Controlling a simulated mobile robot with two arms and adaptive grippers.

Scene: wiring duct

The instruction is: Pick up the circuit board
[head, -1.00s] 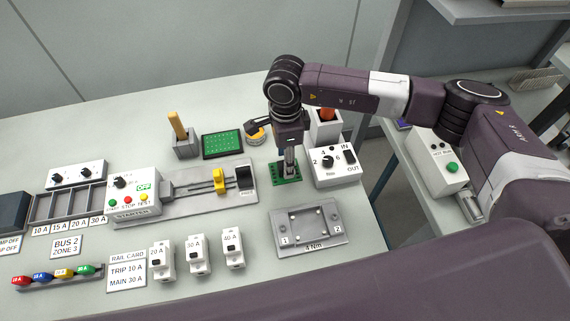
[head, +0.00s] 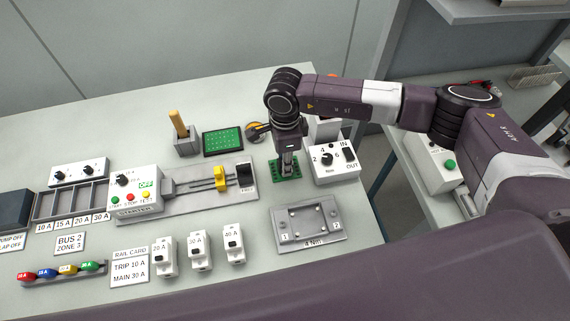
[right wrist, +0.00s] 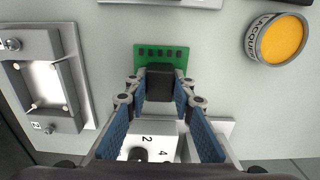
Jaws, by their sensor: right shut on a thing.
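The circuit board (head: 287,172) is a small green board near the middle of the bench in the head view. My right gripper (head: 288,166) points straight down at it. In the right wrist view the board (right wrist: 170,50) shows beyond the fingertips. There my right gripper (right wrist: 161,85) is shut on the board, with the dark block (right wrist: 160,82) on it between the fingers. The fingers hide part of the board. I cannot tell whether it touches the bench. My left gripper is not in view.
A grey box with a knob (head: 333,163) stands close to the right of the board. The grey 4 Nm fixture (head: 327,238) lies in front. A dark-framed green panel (head: 223,142) and a lacquer jar (right wrist: 280,40) are nearby. The starter rail (head: 200,203) is to the left.

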